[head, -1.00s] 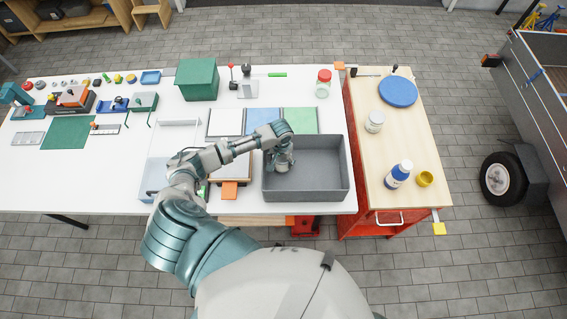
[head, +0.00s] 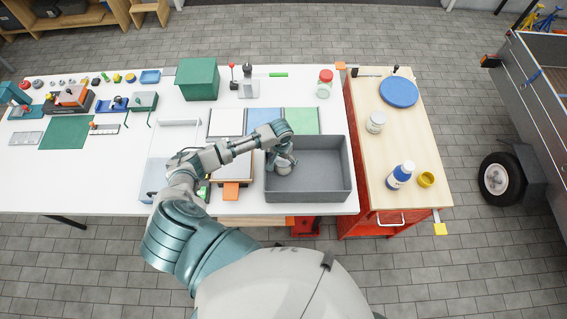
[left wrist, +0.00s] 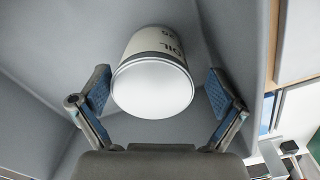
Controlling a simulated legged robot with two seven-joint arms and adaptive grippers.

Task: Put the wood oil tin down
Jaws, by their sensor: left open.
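The wood oil tin (left wrist: 158,60) is a pale can with dark lettering that reads "OIL" and a white round end facing the left wrist camera. In the head view the tin (head: 284,168) is inside the left part of the grey bin (head: 325,193), partly hidden by my gripper. My left gripper (head: 281,160) reaches down into the bin. In the left wrist view its two blue-padded fingers (left wrist: 160,92) are spread on either side of the tin, with a gap on each side. My right gripper is not in view.
The grey bin's walls stand close around my left gripper; its right half is empty. To the right, a wooden-topped cart holds a white jar (head: 375,122), a blue-and-white bottle (head: 401,175), a yellow cup (head: 426,180) and a blue disc (head: 398,92). A red-lidded jar (head: 325,84) stands behind the bin.

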